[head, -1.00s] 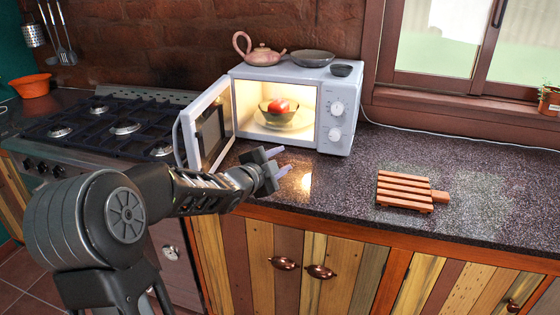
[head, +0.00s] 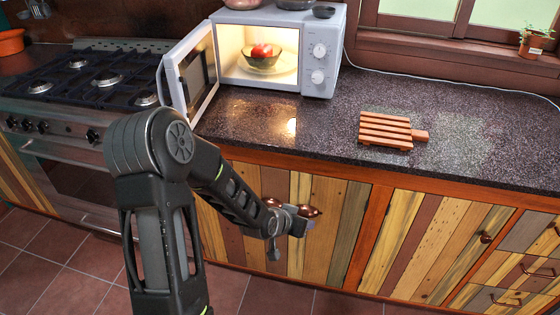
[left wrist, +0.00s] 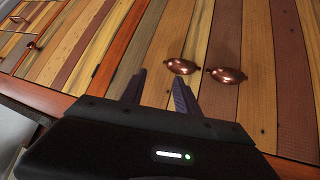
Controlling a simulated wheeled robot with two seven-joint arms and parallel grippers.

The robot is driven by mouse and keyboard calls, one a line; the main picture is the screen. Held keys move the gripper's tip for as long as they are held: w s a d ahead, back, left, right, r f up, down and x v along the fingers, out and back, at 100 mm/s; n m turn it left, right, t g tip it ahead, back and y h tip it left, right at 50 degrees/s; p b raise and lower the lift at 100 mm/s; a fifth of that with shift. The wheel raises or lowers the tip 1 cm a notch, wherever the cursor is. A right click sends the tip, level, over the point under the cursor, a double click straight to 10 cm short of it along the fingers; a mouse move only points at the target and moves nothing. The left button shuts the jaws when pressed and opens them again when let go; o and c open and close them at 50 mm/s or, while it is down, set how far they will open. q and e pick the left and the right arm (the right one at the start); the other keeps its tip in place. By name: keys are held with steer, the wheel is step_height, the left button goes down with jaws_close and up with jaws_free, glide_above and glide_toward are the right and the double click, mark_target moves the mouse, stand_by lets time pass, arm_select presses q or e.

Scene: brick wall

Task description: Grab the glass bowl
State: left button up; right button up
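The glass bowl (head: 262,61) sits inside the open, lit microwave (head: 325,52), on its turntable plate. A red, round, fruit-like thing (head: 261,50) lies in the bowl. My left gripper (head: 304,226) is below the counter edge, in front of the wooden cabinet doors, apart from and well below the bowl. In the left wrist view my left gripper (left wrist: 157,85) has its two fingers spread with nothing between them, facing the cabinet front. My right gripper is not in view.
The microwave door (head: 190,70) stands open to the left, beside the gas stove (head: 95,80). A wooden slatted rack (head: 386,131) lies on the counter (head: 300,122) to the right. Counter space before the microwave is clear. Copper handles (left wrist: 181,66) stick out from the cabinet.

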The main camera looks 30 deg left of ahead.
arm_select(q)
steer(key=s+d+f+g+h, duration=0.1)
steer(key=s+d+f+g, duration=0.3)
steer(key=s+d+f, duration=0.4)
steer(key=s+d+f+g+h, duration=0.2)
steer(key=s+d+f+g, duration=0.2)
steer(key=s+d+f, duration=0.5)
steer(key=s+d, duration=0.5)
steer(key=s, duration=0.3)
steer(key=shift+s+n, duration=0.25)
steer(key=shift+n, duration=0.15)
